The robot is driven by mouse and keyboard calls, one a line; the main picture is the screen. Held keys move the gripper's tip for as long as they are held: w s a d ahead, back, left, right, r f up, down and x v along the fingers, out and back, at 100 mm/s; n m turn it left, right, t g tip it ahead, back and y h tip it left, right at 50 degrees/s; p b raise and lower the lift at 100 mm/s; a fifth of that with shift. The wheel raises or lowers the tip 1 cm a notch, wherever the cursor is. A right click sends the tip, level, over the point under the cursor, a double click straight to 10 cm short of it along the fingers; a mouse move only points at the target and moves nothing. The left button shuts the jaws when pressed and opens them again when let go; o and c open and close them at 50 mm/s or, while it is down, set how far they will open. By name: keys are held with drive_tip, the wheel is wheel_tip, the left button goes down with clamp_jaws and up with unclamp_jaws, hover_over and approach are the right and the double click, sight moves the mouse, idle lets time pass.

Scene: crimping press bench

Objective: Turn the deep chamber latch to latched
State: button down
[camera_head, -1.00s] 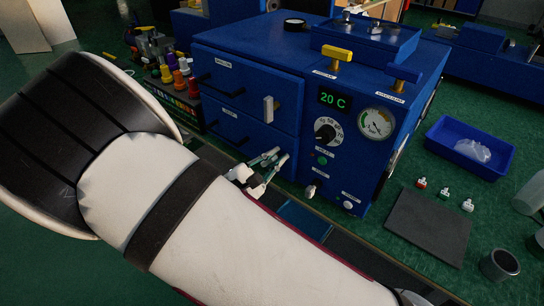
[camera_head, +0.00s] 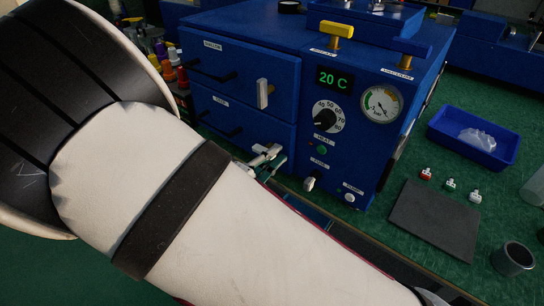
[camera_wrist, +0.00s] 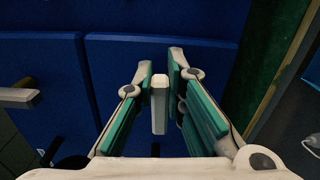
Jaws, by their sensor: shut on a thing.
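The blue press cabinet has two stacked chamber doors; the lower one, marked deep (camera_head: 243,150), is partly hidden by my arm. My gripper (camera_head: 270,157) is at this door's right edge. In the wrist view my gripper (camera_wrist: 165,65) has its green-sided fingers on either side of a pale upright bar, the deep chamber latch (camera_wrist: 159,105), and is shut on it. The latch can hardly be told from the fingertips in the head view. The upper door's white latch (camera_head: 263,93) stands upright, and its pale bar also shows at the left of the wrist view (camera_wrist: 20,97).
Right of the doors are a 20 C display (camera_head: 334,78), a dial knob (camera_head: 325,118), a gauge (camera_head: 381,104) and a lower switch (camera_head: 310,182). Yellow (camera_head: 340,30) and blue handles stand on top. A blue tray (camera_head: 474,137) and dark mat (camera_head: 434,218) lie right.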

drive_tip(key=shift+f+m, duration=0.1)
drive_tip(key=shift+m, duration=0.3)
drive_tip(key=c, duration=1.6)
unclamp_jaws()
drive_tip(key=shift+s+a, duration=0.1)
drive_tip(key=v, duration=1.1)
drive_tip(key=shift+s+a, duration=0.25)
drive_tip(key=shift+s, duration=0.05)
